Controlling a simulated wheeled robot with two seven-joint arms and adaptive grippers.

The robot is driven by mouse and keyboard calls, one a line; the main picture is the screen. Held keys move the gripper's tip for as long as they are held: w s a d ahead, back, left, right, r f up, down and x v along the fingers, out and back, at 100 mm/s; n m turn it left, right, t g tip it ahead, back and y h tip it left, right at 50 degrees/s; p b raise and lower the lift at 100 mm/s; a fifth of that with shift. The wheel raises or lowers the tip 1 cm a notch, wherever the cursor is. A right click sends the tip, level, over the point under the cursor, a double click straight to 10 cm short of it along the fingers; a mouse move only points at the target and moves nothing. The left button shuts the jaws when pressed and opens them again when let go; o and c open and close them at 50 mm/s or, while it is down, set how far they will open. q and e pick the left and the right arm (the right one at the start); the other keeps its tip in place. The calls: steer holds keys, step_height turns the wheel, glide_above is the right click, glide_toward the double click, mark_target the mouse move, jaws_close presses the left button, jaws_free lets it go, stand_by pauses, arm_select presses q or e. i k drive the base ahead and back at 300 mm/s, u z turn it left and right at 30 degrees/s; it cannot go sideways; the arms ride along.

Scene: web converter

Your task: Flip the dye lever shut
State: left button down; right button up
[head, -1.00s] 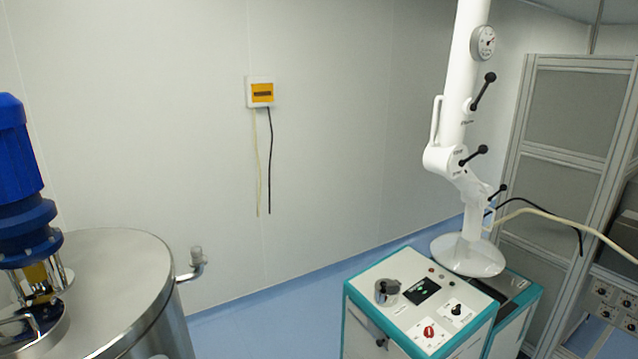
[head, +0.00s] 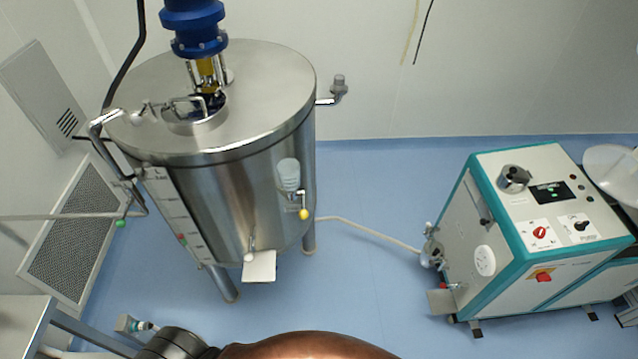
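No lever that I can identify as the dye lever shows in the head view now. A steel tank (head: 225,190) stands at the left, with a small yellow-knobbed fitting (head: 304,214) on its front right side. A teal and white control cabinet (head: 500,240) stands at the right, with a red knob (head: 540,232) and a black knob (head: 580,226) on its top. Only the white round foot (head: 610,172) of a column shows at the right edge; the column above it is cut off. Neither of my grippers is in view.
A pale hose (head: 370,233) runs along the blue floor between tank and cabinet. The floor between them (head: 380,290) is otherwise clear. A metal table corner (head: 25,320) is at the lower left. Parts of my own body show at the bottom edge.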

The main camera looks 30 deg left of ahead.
mark_target(303, 213)
steer(key=u, duration=2.3)
steer(key=k, duration=1)
steer(key=z, duration=1.65)
steer(key=i, duration=0.5)
steer(key=z, duration=0.05)
